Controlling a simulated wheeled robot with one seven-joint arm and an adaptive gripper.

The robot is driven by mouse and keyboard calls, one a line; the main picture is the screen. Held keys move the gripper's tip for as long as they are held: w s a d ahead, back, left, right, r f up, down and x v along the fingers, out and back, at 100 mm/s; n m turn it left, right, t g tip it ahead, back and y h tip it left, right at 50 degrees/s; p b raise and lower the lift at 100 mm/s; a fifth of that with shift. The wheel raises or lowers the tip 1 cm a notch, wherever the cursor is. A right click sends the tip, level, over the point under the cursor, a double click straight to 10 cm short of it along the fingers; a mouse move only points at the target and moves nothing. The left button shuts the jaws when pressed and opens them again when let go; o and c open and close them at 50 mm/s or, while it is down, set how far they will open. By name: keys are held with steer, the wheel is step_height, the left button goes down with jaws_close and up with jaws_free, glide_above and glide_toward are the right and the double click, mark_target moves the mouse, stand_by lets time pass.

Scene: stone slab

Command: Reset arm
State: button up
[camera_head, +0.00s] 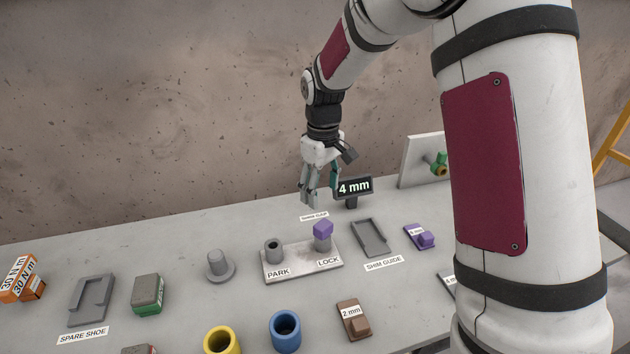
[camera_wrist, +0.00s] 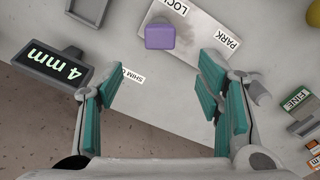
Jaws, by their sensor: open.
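My gripper (camera_head: 319,196) hangs fingers down above the back of the stone slab (camera_head: 215,335), behind the purple-topped LOCK post. In the wrist view its teal-padded fingers (camera_wrist: 160,85) are spread wide with nothing between them. The purple block (camera_head: 323,229) sits at the LOCK end of the light plate (camera_head: 299,263); it also shows ahead of the fingers in the wrist view (camera_wrist: 160,36). The gripper is apart from it. The grey PARK post (camera_head: 273,250) stands bare at the plate's other end.
A dark "4 mm" sign (camera_head: 354,187) stands close beside my gripper. The grey shim guide tray (camera_head: 370,238) and a purple shim (camera_head: 419,237) lie to the right. A flanged grey peg (camera_head: 219,265), yellow cup (camera_head: 222,340) and blue cup (camera_head: 286,331) stand nearer. A wall rises behind.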

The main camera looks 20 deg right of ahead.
steer(key=s+r+m+t, duration=0.3)
steer(key=s+r, duration=1)
steer(key=r, duration=0.2)
steer(key=s+r+m+t, duration=0.2)
steer(key=s+m, duration=0.1)
steer(key=s, duration=1.2)
steer(key=shift+s+d+r, duration=0.2)
steer(key=shift+s+r, duration=0.2)
steer(key=shift+c, duration=0.2)
